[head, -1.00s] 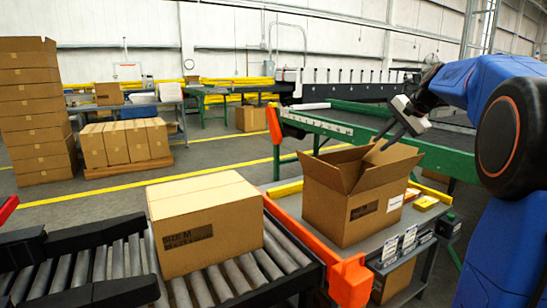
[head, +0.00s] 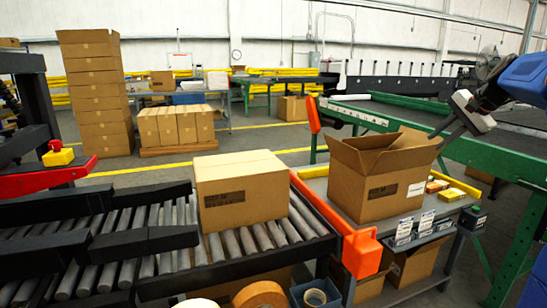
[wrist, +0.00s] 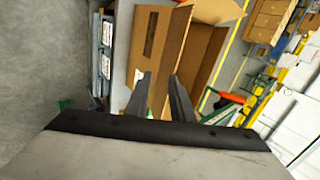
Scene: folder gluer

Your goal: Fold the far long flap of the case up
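The open brown case (head: 372,195) stands on a small grey table in the head view, its printed side facing me. Its left flap (head: 346,153) slants outward, and a flap at the right rear (head: 415,142) stands up. I cannot clearly tell how the far long flap lies.
A closed printed case (head: 240,195) sits on the roller conveyor (head: 265,235) to the left. An orange guard (head: 330,215) separates it from the table (head: 320,186). A green-framed conveyor (head: 490,165) runs behind and to the right. Small boxes (head: 437,186) lie right of the open case.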

